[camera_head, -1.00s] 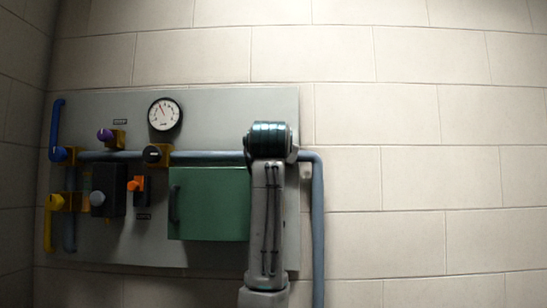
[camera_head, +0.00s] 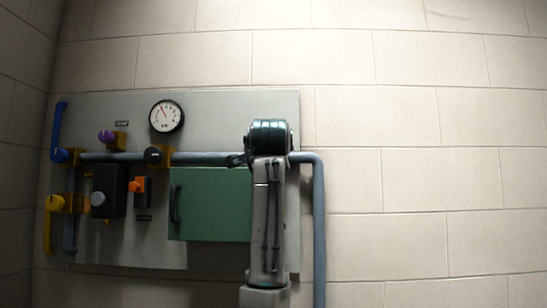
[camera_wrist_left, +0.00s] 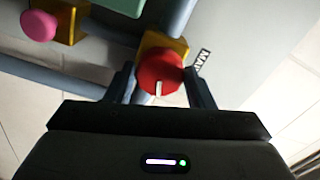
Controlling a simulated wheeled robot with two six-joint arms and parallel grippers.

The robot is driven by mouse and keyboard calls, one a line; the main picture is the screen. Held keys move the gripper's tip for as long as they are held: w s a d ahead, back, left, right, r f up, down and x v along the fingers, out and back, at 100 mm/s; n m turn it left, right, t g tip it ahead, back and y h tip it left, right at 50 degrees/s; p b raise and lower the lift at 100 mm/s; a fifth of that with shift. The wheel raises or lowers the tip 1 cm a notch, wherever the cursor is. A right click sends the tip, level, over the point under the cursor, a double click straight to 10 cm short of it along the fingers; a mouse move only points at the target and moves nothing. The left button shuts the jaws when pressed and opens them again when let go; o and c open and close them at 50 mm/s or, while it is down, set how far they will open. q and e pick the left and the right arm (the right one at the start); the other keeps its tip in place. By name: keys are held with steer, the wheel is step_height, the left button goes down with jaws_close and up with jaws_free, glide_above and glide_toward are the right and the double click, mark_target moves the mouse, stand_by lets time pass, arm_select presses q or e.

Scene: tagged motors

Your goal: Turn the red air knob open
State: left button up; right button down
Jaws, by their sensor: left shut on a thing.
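The red knob (camera_wrist_left: 160,72) sits on a yellow valve block (camera_wrist_left: 158,42) in the left wrist view. A white mark on its face points toward the bottom of that picture. My left gripper (camera_wrist_left: 160,88) has one finger on each side of the knob and is shut on it. In the head view, my arm covers the right part of the panel and hides the red knob. Only a small dark part of the gripper shows there, left of my wrist. My right gripper is not in view.
A pink knob (camera_wrist_left: 38,25) is near the red one. A blue-grey pipe (camera_head: 319,230) runs down the right edge.

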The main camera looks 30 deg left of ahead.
arm_select(q)
steer(key=shift+f+m, duration=0.15)
steer(key=shift+m, duration=1.55)
steer(key=o, duration=1)
steer(key=shift+d, duration=0.1)
steer(key=shift+c, duration=0.2)
steer(key=b+v, duration=0.5)
steer(key=v, duration=0.6)
